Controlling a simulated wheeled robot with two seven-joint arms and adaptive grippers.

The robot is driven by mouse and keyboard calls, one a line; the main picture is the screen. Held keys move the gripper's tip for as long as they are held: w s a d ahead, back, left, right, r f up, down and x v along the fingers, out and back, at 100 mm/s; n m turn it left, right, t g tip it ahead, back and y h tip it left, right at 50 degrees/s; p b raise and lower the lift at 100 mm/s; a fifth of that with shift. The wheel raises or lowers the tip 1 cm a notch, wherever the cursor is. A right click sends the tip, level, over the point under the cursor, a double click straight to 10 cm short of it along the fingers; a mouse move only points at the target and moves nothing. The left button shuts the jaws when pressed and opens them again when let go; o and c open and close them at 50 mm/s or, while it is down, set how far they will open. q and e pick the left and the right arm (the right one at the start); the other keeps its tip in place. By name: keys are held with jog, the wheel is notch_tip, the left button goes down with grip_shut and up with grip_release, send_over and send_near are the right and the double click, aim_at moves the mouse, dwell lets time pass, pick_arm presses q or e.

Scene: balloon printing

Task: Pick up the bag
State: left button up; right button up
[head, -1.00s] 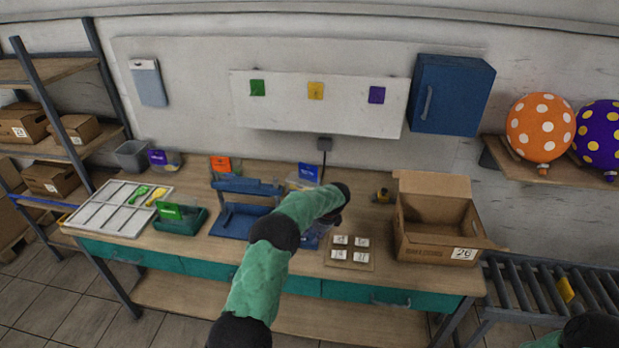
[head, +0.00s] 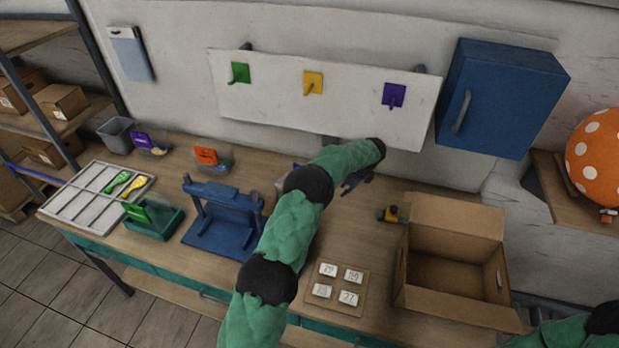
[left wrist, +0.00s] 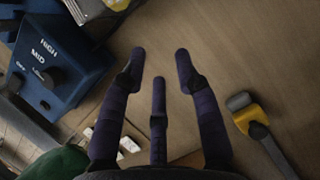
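Several small clear bags with coloured header cards stand on the workbench in the head view: a purple-topped bag (head: 141,140), an orange-topped bag (head: 207,156) and a green-topped bag (head: 137,213) in a green tray. I cannot tell which is the task's bag. A blue edge shows behind my left arm, mostly hidden. My left gripper (head: 354,186) is above the bench, right of the blue stand. In the left wrist view my left gripper (left wrist: 160,70) has its fingers spread and empty over bare wood. My right arm shows only at the lower right; its gripper is out of view.
A blue machine with a knob (left wrist: 45,60) is left of the fingers; a yellow-and-grey tool (left wrist: 250,115) is right. The open cardboard box (head: 455,245), number-tile board (head: 337,290) and blue stand (head: 222,215) occupy the bench. A blue cabinet (head: 505,95) hangs above.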

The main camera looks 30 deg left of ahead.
pick_arm(q)
jog(key=a, duration=0.8)
jog(key=w+a, duration=0.1)
jog(key=a, duration=0.3)
jog(key=shift+x, duration=1)
jog(key=shift+a+f, duration=0.15)
jog(key=shift+f, duration=0.25)
grip_shut()
